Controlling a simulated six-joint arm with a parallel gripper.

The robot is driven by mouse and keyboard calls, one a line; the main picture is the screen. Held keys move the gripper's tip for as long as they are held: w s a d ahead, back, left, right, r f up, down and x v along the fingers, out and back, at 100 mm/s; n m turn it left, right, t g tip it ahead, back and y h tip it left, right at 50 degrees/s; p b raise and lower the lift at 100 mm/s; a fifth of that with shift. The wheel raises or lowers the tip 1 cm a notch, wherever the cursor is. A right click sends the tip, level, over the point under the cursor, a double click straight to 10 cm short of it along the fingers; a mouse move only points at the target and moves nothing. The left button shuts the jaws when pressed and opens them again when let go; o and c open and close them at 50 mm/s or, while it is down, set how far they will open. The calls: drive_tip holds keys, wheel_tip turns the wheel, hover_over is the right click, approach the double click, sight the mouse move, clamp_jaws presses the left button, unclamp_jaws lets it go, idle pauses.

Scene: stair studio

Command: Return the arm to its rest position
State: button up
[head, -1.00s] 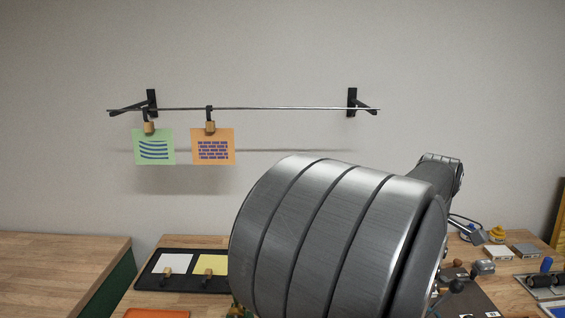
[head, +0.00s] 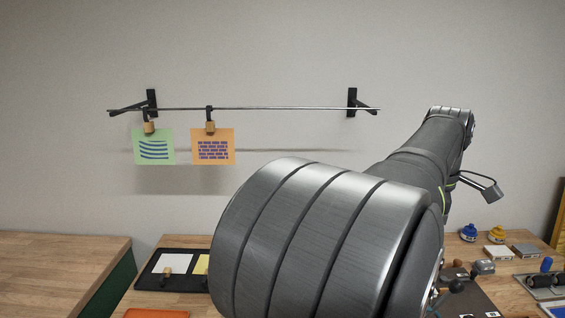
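My arm (head: 330,240) fills the lower middle of the head view, with a large ribbed grey joint nearest the camera. Its dark links reach up and to the right, in front of the wall. My gripper does not show in this view, so its fingers and anything in them are hidden.
A metal rail (head: 280,108) on the wall holds a green card (head: 154,147) and an orange card (head: 213,147) by clips. A black tray (head: 150,281) with a white card (head: 172,263) and a partly covered yellow card (head: 202,264) lies on the wooden table (head: 190,241). Small items crowd the right side.

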wheel_tip(320, 180, up, 9)
wheel_tip(320, 180, down, 18)
drive_tip(key=shift+w, duration=0.1)
drive_tip(key=m, duration=0.3)
drive_tip(key=shift+m, duration=0.4)
drive_tip(key=m, duration=0.4)
drive_tip(key=shift+w+m, duration=0.1)
drive_tip(key=shift+m, duration=0.2)
drive_tip(key=m, duration=0.4)
drive_tip(key=shift+m, duration=0.4)
drive_tip(key=shift+m+g, duration=0.3)
drive_tip(key=shift+m, duration=1.6)
drive_tip(key=shift+o, duration=0.4)
